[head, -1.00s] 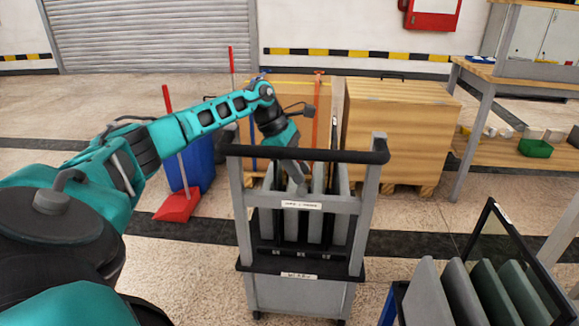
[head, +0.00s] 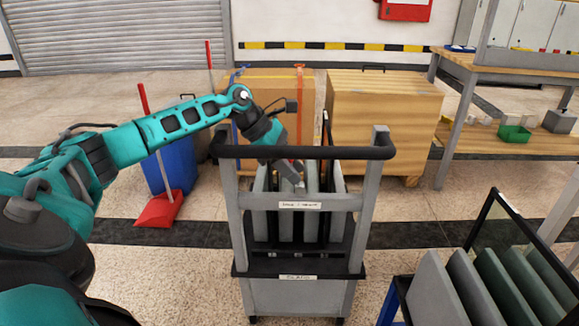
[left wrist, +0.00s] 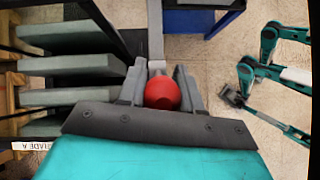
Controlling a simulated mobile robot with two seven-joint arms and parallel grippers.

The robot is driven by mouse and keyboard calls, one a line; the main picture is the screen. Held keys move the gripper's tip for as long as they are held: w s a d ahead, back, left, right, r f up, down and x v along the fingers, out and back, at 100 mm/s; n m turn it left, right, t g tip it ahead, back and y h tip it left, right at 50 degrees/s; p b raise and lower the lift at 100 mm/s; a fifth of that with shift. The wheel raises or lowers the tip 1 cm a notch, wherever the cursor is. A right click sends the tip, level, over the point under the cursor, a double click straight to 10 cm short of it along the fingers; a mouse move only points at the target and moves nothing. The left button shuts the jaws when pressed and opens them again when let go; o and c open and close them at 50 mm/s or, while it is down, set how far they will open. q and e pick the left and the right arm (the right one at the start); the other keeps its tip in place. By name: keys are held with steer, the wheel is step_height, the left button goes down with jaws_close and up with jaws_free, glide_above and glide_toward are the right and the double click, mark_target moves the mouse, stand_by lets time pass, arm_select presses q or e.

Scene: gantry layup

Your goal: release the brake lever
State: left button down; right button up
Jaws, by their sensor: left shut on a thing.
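The brake lever shows in the left wrist view as a red ball knob (left wrist: 162,93); a grey bar (left wrist: 155,40) runs up the picture behind it. My left gripper (left wrist: 162,88) has its grey fingers on both sides of the knob and is shut on it. In the head view my left gripper (head: 292,174) reaches down over the grey cart (head: 238,215), just behind its black top handle; the knob is hidden there. A teal arm, mine, with a small gripper (left wrist: 232,96) shows at the right of the left wrist view; its jaws are too small to judge.
The cart holds several upright grey panels (head: 312,178). A rack with grey and green panels (head: 470,285) stands close at its right. Wooden crates (head: 385,120) stand behind, with a red dustpan (head: 160,210) and blue bin (head: 170,165) at left. A workbench (head: 470,70) is at far right.

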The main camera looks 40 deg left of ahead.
arm_select(q)
steer(key=shift+a, duration=0.1)
steer(key=c, duration=0.8)
jaws_free()
steer(key=shift+s, duration=0.1)
steer(key=shift+c, duration=0.2)
arm_select(e)
steer(key=shift+f, duration=0.1)
arm_select(q)
steer(key=shift+r, duration=0.55)
step_height(320, 180, up, 19)
steer(key=p, duration=0.5)
steer(key=shift+p, duration=0.4)
arm_select(e)
steer(key=d+r, duration=0.1)
steer(key=r, duration=0.1)
steer(key=shift+s+d+r+h, duration=0.35)
steer(key=shift+s+h, duration=0.05)
arm_select(q)
steer(key=shift+f, duration=0.1)
arm_select(e)
steer(key=shift+a, duration=0.1)
